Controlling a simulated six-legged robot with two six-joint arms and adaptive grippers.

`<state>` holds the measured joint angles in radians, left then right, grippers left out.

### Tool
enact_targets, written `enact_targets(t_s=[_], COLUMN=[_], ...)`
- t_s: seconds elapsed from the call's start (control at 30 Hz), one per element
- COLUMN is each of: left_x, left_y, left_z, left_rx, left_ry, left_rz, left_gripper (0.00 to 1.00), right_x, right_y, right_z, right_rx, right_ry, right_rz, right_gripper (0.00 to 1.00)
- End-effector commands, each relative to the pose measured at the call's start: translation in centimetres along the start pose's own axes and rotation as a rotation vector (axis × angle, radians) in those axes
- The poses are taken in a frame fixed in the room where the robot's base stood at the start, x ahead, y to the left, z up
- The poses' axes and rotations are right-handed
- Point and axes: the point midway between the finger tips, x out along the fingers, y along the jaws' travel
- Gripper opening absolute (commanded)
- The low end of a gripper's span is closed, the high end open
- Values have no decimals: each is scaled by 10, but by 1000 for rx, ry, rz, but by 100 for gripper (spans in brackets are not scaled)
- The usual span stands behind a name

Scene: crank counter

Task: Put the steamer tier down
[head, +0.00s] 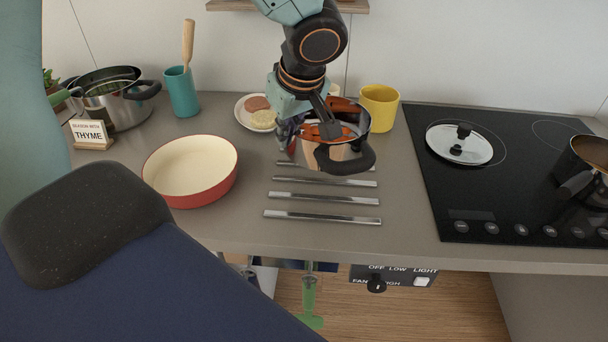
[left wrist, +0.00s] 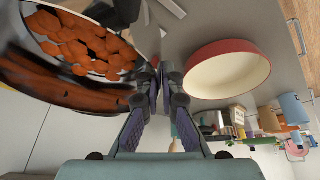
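The steamer tier (head: 361,121) is a steel pan with dark handles and orange carrot slices inside. It is over the back of the metal bars on the counter; whether it touches them is hard to tell. In the left wrist view the tier (left wrist: 85,68) fills the upper left, its slices (left wrist: 85,45) showing. My left gripper (head: 290,140) is at the tier's left rim, its arm partly hiding the tier. In the left wrist view the gripper's fingers (left wrist: 160,75) are close together at the rim and look shut on it. My right gripper is not in view.
Metal bars (head: 323,199) lie in front of the tier. A red pan (head: 190,172) is left, a plate (head: 243,122) with food behind, and a yellow mug (head: 380,106) at the back right.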

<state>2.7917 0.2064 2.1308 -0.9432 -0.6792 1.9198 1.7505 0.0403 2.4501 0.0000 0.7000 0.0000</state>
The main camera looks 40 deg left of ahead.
Motion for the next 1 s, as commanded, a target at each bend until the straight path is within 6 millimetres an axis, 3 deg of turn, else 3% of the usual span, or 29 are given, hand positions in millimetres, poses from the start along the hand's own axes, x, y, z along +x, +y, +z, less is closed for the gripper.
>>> enact_targets(t_s=[0.2, 0.6, 1.0], left_x=[36, 76, 81], left_y=[-1, -5, -6], left_z=[16, 31, 32], left_rx=[1, -3, -4], left_ry=[0, -1, 0], left_rz=[-2, -3, 0], left_gripper=[0, 0, 0], right_x=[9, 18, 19], right_y=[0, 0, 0], right_z=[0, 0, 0], right_rx=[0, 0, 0], right_ry=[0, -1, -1], right_rz=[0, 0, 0], right_gripper=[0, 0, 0])
